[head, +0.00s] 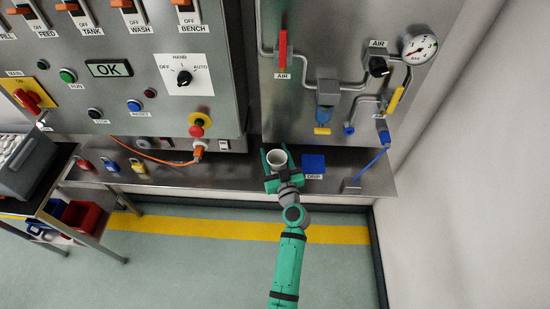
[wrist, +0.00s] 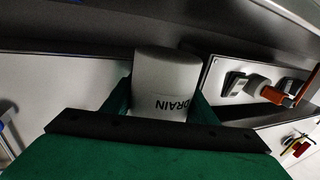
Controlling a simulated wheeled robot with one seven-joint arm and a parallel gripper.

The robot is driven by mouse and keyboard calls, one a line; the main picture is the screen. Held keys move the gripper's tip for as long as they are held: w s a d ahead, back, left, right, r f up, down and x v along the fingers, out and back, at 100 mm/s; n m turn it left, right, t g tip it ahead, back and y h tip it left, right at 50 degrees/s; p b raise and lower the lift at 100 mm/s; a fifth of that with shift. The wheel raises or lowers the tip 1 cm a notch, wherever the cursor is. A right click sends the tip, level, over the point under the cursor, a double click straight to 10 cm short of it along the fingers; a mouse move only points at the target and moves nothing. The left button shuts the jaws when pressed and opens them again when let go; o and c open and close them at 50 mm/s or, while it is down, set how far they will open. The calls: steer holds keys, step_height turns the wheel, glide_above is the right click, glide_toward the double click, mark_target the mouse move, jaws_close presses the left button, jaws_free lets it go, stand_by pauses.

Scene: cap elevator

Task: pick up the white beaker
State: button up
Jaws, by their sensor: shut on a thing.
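The white beaker (head: 277,158) stands upright at the steel shelf below the air panel in the head view. My green gripper (head: 280,165) is around it, with one finger on each side, and is shut on it. In the wrist view the beaker (wrist: 165,85) shows between the green fingers of my gripper (wrist: 160,100), with the word DRAIN on its side appearing upside down. The beaker's lower part is hidden behind my gripper in the head view. I cannot tell whether its base touches the shelf.
An orange cable and plug (head: 198,150) are to the left.

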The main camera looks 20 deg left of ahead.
steer(key=s+d+r, duration=0.2)
steer(key=s+r, duration=0.2)
steer(key=s, duration=0.2)
steer(key=s+d+r, duration=0.2)
steer(key=s+r, duration=0.3)
steer(key=s, duration=0.2)
steer(key=shift+d+r, duration=0.2)
steer(key=shift+d, duration=0.15)
steer(key=shift+w, duration=0.1)
